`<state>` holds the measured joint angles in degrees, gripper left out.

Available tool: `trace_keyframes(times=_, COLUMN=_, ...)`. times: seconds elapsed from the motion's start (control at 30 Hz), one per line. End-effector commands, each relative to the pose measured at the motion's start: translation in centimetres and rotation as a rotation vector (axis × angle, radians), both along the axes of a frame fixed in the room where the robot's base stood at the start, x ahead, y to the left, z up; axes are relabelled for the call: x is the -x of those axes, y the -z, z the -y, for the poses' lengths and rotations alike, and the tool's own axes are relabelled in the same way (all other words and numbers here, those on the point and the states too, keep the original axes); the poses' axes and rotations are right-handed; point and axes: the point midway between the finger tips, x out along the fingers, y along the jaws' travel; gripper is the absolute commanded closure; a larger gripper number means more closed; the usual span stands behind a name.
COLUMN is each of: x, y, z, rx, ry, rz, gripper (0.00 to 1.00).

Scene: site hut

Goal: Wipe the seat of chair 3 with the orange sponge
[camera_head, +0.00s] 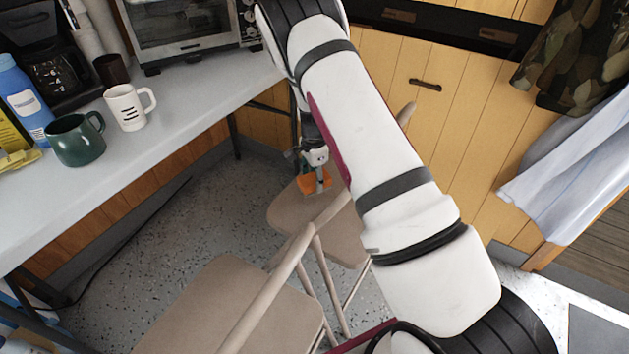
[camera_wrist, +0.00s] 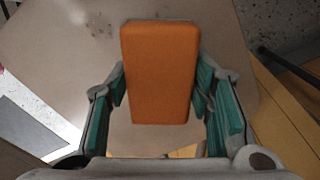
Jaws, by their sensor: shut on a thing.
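The orange sponge (camera_wrist: 160,75) is in my gripper (camera_wrist: 160,88), whose green-lined fingers press on its two long sides. In the head view the sponge (camera_head: 313,182) shows over the seat of the farther beige folding chair (camera_head: 290,215), with my gripper (camera_head: 318,172) just above it. In the wrist view the beige seat (camera_wrist: 60,45) lies under the sponge, with dark smudges near the top. I cannot tell whether the sponge touches the seat. No chair number is visible. My arm hides part of this chair.
A nearer beige folding chair (camera_head: 215,310) stands at the bottom. A grey table (camera_head: 190,115) on the left holds a green mug (camera_head: 76,142), a white mug (camera_head: 127,108) and a toaster oven (camera_head: 190,30). Wooden cabinets (camera_head: 440,100) stand behind. Speckled floor (camera_head: 150,245) is clear between table and chairs.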

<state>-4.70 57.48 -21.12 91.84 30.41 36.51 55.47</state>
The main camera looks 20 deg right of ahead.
Motion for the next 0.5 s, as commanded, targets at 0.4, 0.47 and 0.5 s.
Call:
trace_keyframes(times=0.4, x=0.0, y=-0.5, z=0.0, rx=0.0, ry=0.0, rz=0.0, gripper=0.83)
trace_keyframes(times=0.47, x=0.0, y=-0.9, z=0.0, rx=0.0, ry=0.0, rz=0.001, gripper=0.83)
trace_keyframes(times=0.5, x=0.0, y=-1.3, z=0.0, rx=0.0, ry=0.0, rz=0.001, gripper=0.83)
